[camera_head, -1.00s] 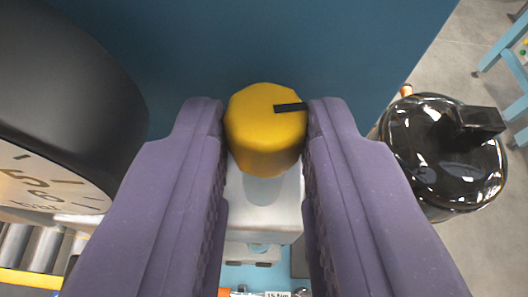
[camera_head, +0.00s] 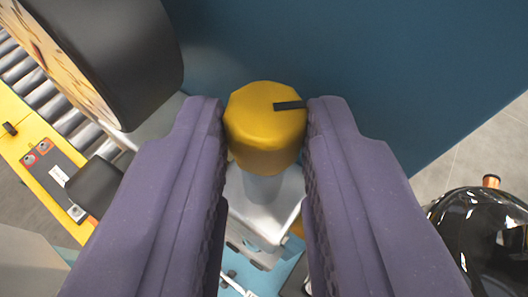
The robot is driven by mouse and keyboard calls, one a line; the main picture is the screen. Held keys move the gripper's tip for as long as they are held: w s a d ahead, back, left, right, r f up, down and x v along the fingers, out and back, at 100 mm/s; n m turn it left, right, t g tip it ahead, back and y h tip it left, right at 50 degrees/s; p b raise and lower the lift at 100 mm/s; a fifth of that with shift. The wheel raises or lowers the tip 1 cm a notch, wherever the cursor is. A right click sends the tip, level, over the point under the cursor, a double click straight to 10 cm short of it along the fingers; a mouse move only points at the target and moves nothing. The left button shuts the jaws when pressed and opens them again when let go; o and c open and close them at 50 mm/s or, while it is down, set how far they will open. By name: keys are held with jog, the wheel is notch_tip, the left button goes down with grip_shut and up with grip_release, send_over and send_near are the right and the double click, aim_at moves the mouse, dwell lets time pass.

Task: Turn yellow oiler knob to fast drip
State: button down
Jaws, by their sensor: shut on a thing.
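The yellow oiler knob (camera_head: 264,128) is in the middle of the head camera view. It has a faceted rim and a black pointer mark on its top, which points to the right in the picture. My gripper (camera_head: 265,120) has its two purple fingers on either side of the knob, shut on it. Below the knob is the pale grey oiler body (camera_head: 262,205), partly hidden by the fingers. No drip scale shows.
A large black round gauge (camera_head: 105,60) stands close at the upper left. A glossy black rounded vessel (camera_head: 480,235) is at the lower right. A dark blue panel (camera_head: 350,45) lies behind. A yellow-edged roller conveyor (camera_head: 40,135) is at the left.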

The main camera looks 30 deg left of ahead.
dwell(0.4)
jog(key=c, duration=1.2)
grip_release()
jog(key=p+v, duration=0.1)
jog(key=v, duration=0.6)
jog(key=shift+s+d+r, duration=0.2)
jog(key=shift+s+d, duration=0.05)
jog(key=shift+s, duration=0.05)
jog(key=shift+o, duration=0.2)
